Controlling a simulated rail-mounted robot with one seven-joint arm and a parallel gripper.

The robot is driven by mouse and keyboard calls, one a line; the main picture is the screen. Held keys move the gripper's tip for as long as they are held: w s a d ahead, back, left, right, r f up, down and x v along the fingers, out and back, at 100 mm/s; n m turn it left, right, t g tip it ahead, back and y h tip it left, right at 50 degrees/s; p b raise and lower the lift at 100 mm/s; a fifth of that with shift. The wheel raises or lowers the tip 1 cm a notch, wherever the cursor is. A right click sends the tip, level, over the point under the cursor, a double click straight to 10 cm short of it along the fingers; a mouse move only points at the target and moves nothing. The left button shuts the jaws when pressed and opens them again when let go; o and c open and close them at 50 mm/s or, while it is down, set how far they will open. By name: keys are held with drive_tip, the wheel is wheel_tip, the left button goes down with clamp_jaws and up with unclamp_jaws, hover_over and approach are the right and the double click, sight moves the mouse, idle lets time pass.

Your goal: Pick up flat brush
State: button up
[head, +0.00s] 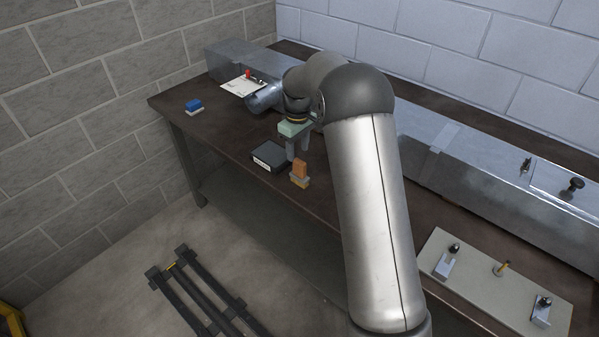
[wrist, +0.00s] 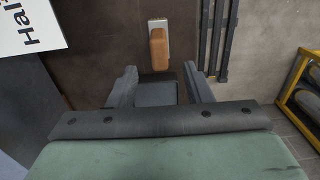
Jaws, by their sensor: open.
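What looks like the flat brush (head: 300,172) is a small upright block with an orange-brown upper part and a pale, yellowish lower part, near the bench's front edge. In the wrist view the brush (wrist: 158,48) shows its orange-brown top on a whitish base, beyond the fingertips and roughly centred between them. My gripper (head: 298,150) is open and empty, pointing down over the bench just behind the brush in the head view. In the wrist view my gripper (wrist: 160,80) has its two fingers spread, with a dark box between and below them.
A black box (head: 268,157) sits left of the brush. A blue-and-white block (head: 193,105) lies at the bench's left end. A white paper (head: 243,86) is behind. A long metal duct (head: 480,165) runs along the back. A plate with fittings (head: 480,285) is at right.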

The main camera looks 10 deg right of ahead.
sight(299, 161)
drive_tip(key=f+p, duration=0.1)
drive_tip(key=f, duration=0.6)
drive_tip(key=shift+s+d+f+p, duration=0.1)
drive_tip(key=shift+s+d+p, duration=0.1)
drive_tip(key=shift+p, duration=0.2)
clamp_jaws()
